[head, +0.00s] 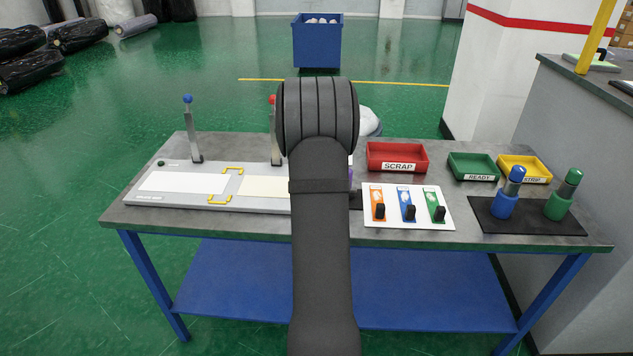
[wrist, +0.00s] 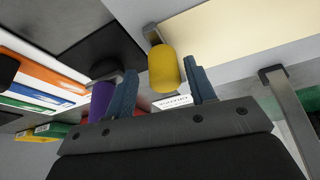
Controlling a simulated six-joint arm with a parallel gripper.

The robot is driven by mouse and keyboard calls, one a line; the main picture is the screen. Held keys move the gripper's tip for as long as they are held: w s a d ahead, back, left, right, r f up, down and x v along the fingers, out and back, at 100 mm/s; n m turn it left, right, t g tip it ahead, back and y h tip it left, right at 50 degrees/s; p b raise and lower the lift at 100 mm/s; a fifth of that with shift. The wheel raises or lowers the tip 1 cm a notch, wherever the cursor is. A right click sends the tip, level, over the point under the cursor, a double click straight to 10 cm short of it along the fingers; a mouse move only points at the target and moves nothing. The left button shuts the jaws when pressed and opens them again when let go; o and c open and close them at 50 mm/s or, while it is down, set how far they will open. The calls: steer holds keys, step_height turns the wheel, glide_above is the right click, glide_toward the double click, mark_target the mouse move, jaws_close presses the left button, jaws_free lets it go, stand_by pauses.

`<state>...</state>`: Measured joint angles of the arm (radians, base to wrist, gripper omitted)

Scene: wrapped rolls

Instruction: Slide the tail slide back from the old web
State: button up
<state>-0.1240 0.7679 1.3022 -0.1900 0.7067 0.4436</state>
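The splice board (head: 150,198) lies on the left of the bench, with a white panel, a cream panel (head: 265,187) and yellow brackets. In the wrist view a yellow knob (wrist: 163,68) on a short metal stem stands at the edge of the cream panel (wrist: 235,30); I cannot tell for sure that it is the tail slide's handle. My gripper (wrist: 162,88) is open, with one blue finger on each side of the knob and visible gaps. In the head view my arm hides the gripper, the knob and the board's right end.
Upright levers with a blue knob (head: 187,99) and a red knob (head: 273,100) stand at the board's back. A purple object (wrist: 101,101) is beside my left finger. The red scrap bin (head: 397,157), tool card (head: 408,222) and blue and green bottles (head: 505,206) are right of my arm.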

steer(key=v, duration=1.7)
steer(key=shift+r, duration=0.2)
steer(key=x, duration=1.7)
steer(key=shift+f, duration=0.25)
steer(key=shift+a+r, duration=0.1)
steer(key=shift+r, duration=0.05)
stand_by(0.3)
steer(key=v, duration=1.7)
